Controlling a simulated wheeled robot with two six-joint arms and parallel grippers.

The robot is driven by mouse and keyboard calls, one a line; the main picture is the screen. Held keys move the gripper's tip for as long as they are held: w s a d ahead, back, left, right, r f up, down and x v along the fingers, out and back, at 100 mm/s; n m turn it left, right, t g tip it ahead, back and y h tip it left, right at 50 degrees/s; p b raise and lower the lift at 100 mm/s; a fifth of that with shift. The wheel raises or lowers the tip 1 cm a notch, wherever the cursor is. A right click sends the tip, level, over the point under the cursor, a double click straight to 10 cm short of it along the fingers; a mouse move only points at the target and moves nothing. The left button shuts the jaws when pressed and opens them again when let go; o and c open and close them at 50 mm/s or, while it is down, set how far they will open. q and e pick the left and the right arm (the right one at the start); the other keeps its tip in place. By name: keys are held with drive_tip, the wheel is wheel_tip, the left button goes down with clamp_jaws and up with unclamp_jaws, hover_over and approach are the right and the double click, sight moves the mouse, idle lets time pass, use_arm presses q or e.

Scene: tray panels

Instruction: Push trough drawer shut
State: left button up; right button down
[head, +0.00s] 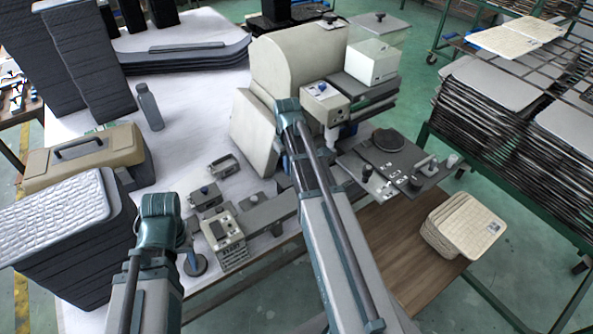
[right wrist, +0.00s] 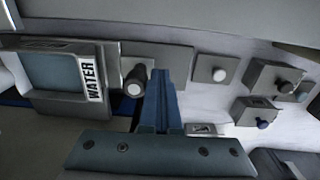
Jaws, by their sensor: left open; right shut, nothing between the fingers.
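I cannot tell for certain which part is the trough drawer. In the right wrist view, a grey front panel (right wrist: 182,62) with a dark, white-ended knob (right wrist: 134,84) lies beside my right gripper (right wrist: 161,76). That gripper is shut and empty, its blue fingers close to the panel; contact is unclear. A box labelled WATER (right wrist: 65,72) stands left of it. In the head view my right arm reaches to the large beige machine (head: 300,58), its fingers hidden behind the wrist. My left gripper (head: 190,235) is open beside the small control boxes, its fingers barely visible.
A switch box (head: 224,243) and small knobbed boxes (head: 205,196) sit between my arms. A beige toolbox (head: 82,157), bottle (head: 149,107) and dark stack (head: 75,235) stand left. A panel stack (head: 465,224) is on the wooden board at right.

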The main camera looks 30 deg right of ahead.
drive_tip(key=shift+w+d, duration=0.1)
drive_tip(key=shift+d, duration=1.25)
drive_tip(key=shift+a, duration=0.65)
wheel_tip(320, 180, up, 7)
drive_tip(key=p, duration=0.7)
drive_tip(key=shift+r, duration=0.1)
